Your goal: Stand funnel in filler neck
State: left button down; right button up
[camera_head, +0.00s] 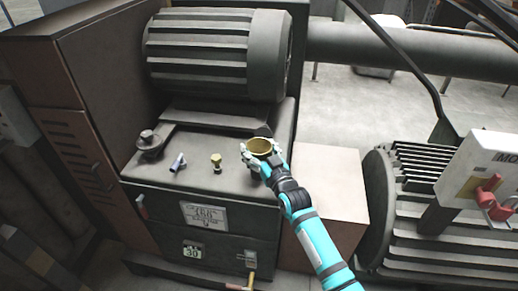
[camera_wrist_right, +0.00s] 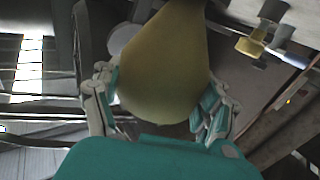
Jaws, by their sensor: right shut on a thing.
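The funnel (camera_head: 262,146) is brass-yellow, with its wide round mouth facing up in the head view. My right gripper (camera_head: 257,158) is shut around it, above the right part of the machine's flat top. In the right wrist view the funnel (camera_wrist_right: 165,75) fills the middle between the fingers of my right gripper (camera_wrist_right: 160,110). Its lower end is hidden in the head view. A dark round flange with a short raised neck (camera_head: 149,138), perhaps the filler neck, is on the left of the machine top, well apart from the funnel. My left gripper is not in view.
A small brass fitting (camera_head: 216,161) stands left of the funnel, and a blue-and-white piece (camera_head: 178,162) lies further left. A big ribbed motor (camera_head: 212,60) stands behind. A second ribbed motor (camera_head: 440,230) stands at the right.

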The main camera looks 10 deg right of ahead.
jog(key=shift+f, duration=0.2)
jog(key=o, duration=1.2)
jog(key=shift+o, duration=0.2)
jog(key=shift+s, duration=0.1)
